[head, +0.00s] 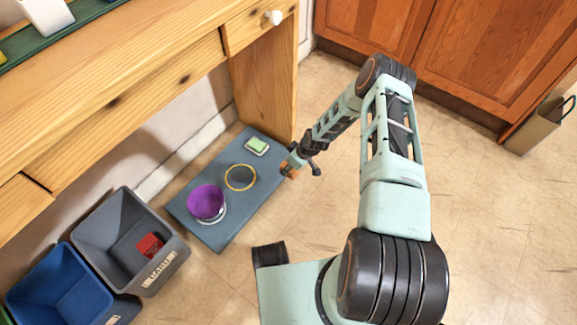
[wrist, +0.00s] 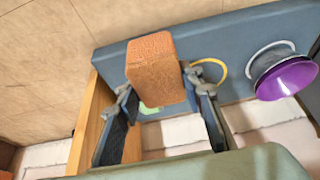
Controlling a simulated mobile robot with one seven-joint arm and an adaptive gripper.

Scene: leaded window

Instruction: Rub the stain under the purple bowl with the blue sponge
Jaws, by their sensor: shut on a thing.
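My gripper (head: 289,168) is shut on an orange-brown block (wrist: 156,70), which looks like a sponge, above the right edge of the blue-grey board. It shows between the fingers in the wrist view (wrist: 160,88). The purple bowl (head: 206,201) stands near the left end of the board; it also shows at the right in the wrist view (wrist: 285,80). A white ring-shaped mark (head: 222,217) shows partly from under the bowl. A yellow ring mark (head: 240,189) lies beside it, uncovered. I see no blue sponge; a pale green sponge (head: 257,146) lies at the board's far end.
The blue-grey board (head: 216,237) lies on the tiled floor beside a wooden desk (head: 120,90), whose side panel stands by the far end. A grey bin (head: 105,225) holding a red thing (head: 150,245) and a blue bin (head: 60,290) stand left. Floor right of the board is clear.

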